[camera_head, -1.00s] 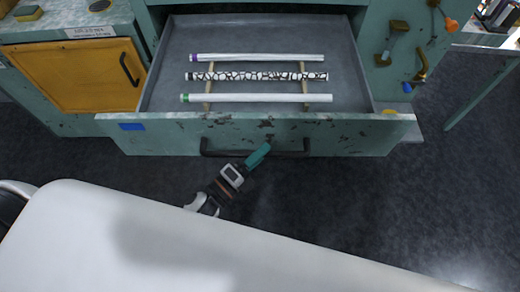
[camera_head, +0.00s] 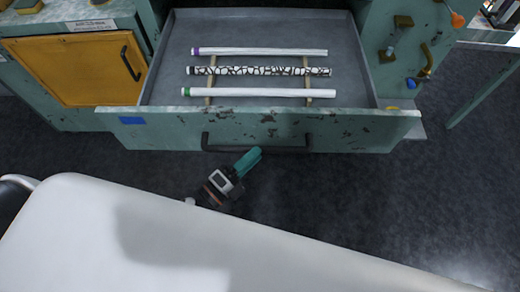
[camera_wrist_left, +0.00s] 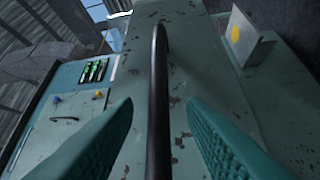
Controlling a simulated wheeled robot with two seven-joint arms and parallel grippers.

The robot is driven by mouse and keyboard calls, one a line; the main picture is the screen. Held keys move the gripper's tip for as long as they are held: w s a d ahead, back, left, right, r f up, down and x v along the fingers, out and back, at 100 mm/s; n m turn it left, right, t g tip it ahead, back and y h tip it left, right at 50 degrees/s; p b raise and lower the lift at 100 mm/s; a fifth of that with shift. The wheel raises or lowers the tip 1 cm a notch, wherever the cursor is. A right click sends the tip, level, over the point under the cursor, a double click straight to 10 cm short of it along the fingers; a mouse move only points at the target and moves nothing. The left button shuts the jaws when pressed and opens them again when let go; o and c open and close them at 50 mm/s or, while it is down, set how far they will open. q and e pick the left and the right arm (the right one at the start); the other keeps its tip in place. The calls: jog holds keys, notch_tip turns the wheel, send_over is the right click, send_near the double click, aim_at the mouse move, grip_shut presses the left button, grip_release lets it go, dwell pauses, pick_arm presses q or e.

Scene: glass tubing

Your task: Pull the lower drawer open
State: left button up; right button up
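The lower drawer (camera_head: 350,131) is pulled out, with its grey inside showing. Its black bar handle (camera_head: 285,149) runs across the middle of the green, chipped front. My left gripper (camera_head: 250,156) is just in front of and below the handle in the head view. In the left wrist view, its two teal fingers (camera_wrist_left: 160,104) are spread apart, with the handle (camera_wrist_left: 159,70) lined up between them. Neither finger visibly touches the bar. My right gripper is in neither view.
Three tubes lie across wooden strips in the drawer: a purple-ended one (camera_head: 260,51), a black-patterned one (camera_head: 260,71) and a green-ended one (camera_head: 260,92). A yellow cabinet door (camera_head: 75,72) is at left. The dark floor (camera_head: 400,200) is clear at right.

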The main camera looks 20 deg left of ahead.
pick_arm(q)
jog(key=b+v, duration=0.1)
jog(key=v, duration=0.7)
jog(key=shift+s, duration=0.25)
jog(key=shift+f, duration=0.1)
jog(key=s+a+f+n+g+y, duration=0.1)
jog(key=a+f+n+g+y, duration=0.15)
jog(key=f+n, duration=0.45)
jog(key=s+a+f+n+g+y, duration=0.1)
jog(key=f+n+g+y, duration=0.15)
jog(key=f, duration=0.95)
jog(key=s+a+f+n+g+y, duration=0.1)
jog(key=f+n+y, duration=0.3)
jog(key=f, duration=0.5)
jog(key=s+a+f+n+g+p, duration=0.1)
jog(key=s+a+f+n+g, duration=0.2)
jog(key=s+f+n+g, duration=0.6)
jog(key=s+f+g, duration=0.1)
jog(key=s+f, duration=0.5)
jog(key=s, duration=0.3)
jog(key=shift+s+f+n+y+p, duration=0.15)
jog(key=shift+f+n+y+p, duration=0.15)
jog(key=shift+f+n+y, duration=0.1)
